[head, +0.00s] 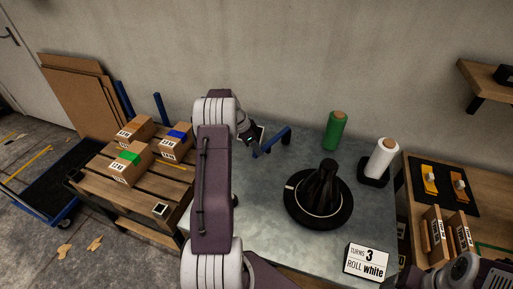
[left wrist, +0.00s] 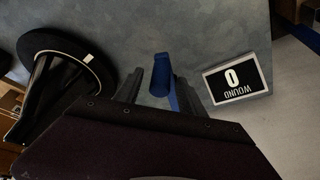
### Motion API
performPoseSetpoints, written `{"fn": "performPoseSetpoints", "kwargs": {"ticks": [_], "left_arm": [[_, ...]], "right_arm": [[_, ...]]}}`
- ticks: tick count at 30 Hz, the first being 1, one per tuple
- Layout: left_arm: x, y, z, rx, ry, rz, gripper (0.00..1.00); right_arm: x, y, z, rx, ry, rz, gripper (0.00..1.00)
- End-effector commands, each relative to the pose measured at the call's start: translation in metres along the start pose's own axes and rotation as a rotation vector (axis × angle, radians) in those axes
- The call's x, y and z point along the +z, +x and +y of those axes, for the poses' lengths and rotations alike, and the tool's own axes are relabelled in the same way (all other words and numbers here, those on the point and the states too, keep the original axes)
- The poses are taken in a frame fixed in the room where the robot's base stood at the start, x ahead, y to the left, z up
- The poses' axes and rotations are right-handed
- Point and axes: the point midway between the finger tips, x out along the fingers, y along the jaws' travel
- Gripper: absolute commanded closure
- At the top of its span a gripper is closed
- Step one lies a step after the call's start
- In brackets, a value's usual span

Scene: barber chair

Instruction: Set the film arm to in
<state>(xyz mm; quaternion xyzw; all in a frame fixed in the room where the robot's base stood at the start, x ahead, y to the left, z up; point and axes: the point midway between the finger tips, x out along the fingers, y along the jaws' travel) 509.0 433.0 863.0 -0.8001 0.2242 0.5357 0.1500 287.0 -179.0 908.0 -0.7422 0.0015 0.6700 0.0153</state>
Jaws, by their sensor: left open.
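The blue film arm (head: 272,142) stands over the grey table, its bar slanting up to the right in the head view. My left gripper (head: 252,138) is at the bar's left end. In the left wrist view, my left gripper (left wrist: 159,88) is open, with the blue film arm (left wrist: 160,78) showing between its fingers. I cannot tell whether they touch. A black turntable (head: 322,222) with a dark draped load (head: 322,185) stands right of the film arm. My right arm shows at the lower right corner; its fingers cannot be made out.
A green roll (head: 334,130) and a white roll (head: 380,158) stand at the back right. A sign (head: 367,262) reads TURNS 3, ROLL white. A display (left wrist: 234,80) reads WOUND 0. Boxes (head: 130,163) sit on a pallet at left.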

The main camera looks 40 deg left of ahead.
Motion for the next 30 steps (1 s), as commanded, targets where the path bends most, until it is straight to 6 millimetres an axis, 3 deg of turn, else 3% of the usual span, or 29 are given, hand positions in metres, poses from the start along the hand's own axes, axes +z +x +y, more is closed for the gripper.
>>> {"fn": "performPoseSetpoints", "kwargs": {"ticks": [4,11,17,30], "left_arm": [[0.0002,0.0126,0.0001,0.000,-0.001,0.000,0.53],[0.0000,0.0140,-0.0002,-0.001,0.000,0.000,0.53],[0.0000,0.0139,-0.0001,-0.001,0.000,0.000,1.00],[0.0001,0.0137,0.0000,0.000,0.000,0.000,1.00]], "right_arm": [[-0.0001,-0.0008,0.0000,0.000,0.000,0.000,0.25],[0.0000,-0.0007,0.0000,0.000,0.000,0.000,0.25],[0.0000,-0.0007,0.0000,0.000,0.000,0.000,0.25],[0.0000,-0.0007,0.0000,0.000,0.000,0.000,0.25]]}}
